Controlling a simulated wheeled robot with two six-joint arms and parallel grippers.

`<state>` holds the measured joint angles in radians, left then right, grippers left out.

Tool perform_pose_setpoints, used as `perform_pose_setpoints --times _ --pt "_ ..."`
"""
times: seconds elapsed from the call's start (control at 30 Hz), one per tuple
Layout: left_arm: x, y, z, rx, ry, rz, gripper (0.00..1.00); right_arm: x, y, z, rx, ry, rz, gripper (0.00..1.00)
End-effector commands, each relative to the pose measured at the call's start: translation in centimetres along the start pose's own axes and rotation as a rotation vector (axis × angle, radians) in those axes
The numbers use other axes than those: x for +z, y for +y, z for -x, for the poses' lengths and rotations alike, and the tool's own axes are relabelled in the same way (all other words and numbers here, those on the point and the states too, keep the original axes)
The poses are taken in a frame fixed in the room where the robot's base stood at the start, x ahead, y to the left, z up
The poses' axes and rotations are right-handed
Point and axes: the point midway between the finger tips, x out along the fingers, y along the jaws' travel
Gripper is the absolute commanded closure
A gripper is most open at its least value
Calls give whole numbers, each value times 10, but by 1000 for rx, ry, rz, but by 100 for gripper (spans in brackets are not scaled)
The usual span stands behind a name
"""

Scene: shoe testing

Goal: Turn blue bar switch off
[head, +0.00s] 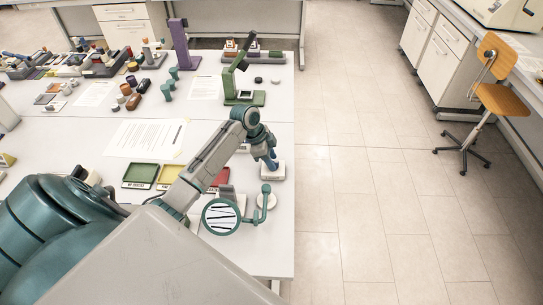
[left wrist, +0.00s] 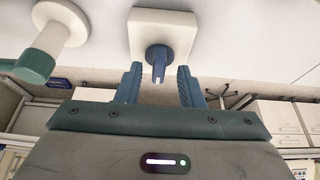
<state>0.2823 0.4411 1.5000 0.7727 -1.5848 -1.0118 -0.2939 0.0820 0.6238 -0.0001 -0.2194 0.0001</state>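The blue bar switch (left wrist: 158,60) is a blue round knob with a raised bar on a square white base (left wrist: 162,25). In the left wrist view it is at the upper middle. Its bar points toward my gripper. In the head view the white base (head: 277,172) lies near the table's right edge, and the knob is mostly hidden by my gripper. My left gripper (left wrist: 159,70) is open, with one blue finger on each side of the bar and a gap on both sides. It also shows in the head view (head: 269,157) right at the switch. My right gripper is in neither view.
Green (head: 140,176), yellow (head: 171,174) and red (head: 221,178) trays lie to the left. A green microscope-like stand (head: 243,92) is farther back.

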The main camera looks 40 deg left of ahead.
Motion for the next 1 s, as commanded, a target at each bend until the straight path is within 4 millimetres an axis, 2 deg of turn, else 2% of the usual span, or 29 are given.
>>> perform_pose_setpoints --times 0.37,0.53,1.0 --pt "0 0 -6 0 -1 0 67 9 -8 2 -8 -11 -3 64" --pt "0 0 -6 0 -1 0 100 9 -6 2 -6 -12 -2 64" --pt "0 1 -5 -31 1 70 100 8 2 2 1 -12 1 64"
